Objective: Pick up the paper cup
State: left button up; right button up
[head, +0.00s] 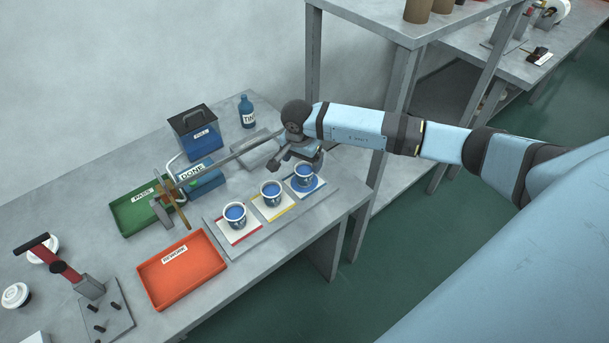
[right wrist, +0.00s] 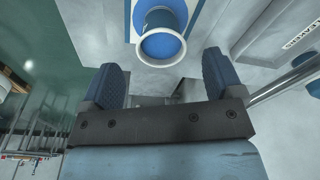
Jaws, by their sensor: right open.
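Three paper cups with blue insides stand upright in a row on a grey board (head: 245,243). One cup (head: 236,212) is on a red-edged card, one (head: 271,189) on a yellow-edged card and one (head: 303,173) on a blue-edged card. My right gripper (head: 296,162) is open and empty, just behind and above the cup on the blue card. In the right wrist view, a cup (right wrist: 161,44) with a white rim lies just beyond the open fingers of my right gripper (right wrist: 163,70), roughly centred between them and apart from them. My left gripper is out of view.
An orange tray (head: 183,281) and a green PASS tray (head: 128,219) lie left of the board. A blue box labelled DONE (head: 203,183), a dark-lidded blue bin (head: 199,143) and a blue bottle (head: 247,112) stand behind. A red-handled press (head: 90,288) is at the front left.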

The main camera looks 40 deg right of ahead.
aim_at(305, 172)
jog(key=shift+w+f, duration=0.1)
jog(key=shift+f, duration=0.7)
jog(key=shift+w+d+f+p, duration=0.1)
jog(key=shift+d+f+p, duration=0.15)
jog(key=shift+f, duration=0.65)
jog(key=shift+w+d+f+p, duration=0.1)
jog(key=shift+d+f+p, duration=0.1)
jog(key=shift+f, duration=0.65)
jog(key=shift+w+d+f+p, duration=0.1)
jog(key=shift+d+f+p, duration=0.15)
jog(key=shift+f, duration=0.65)
jog(key=c, duration=1)
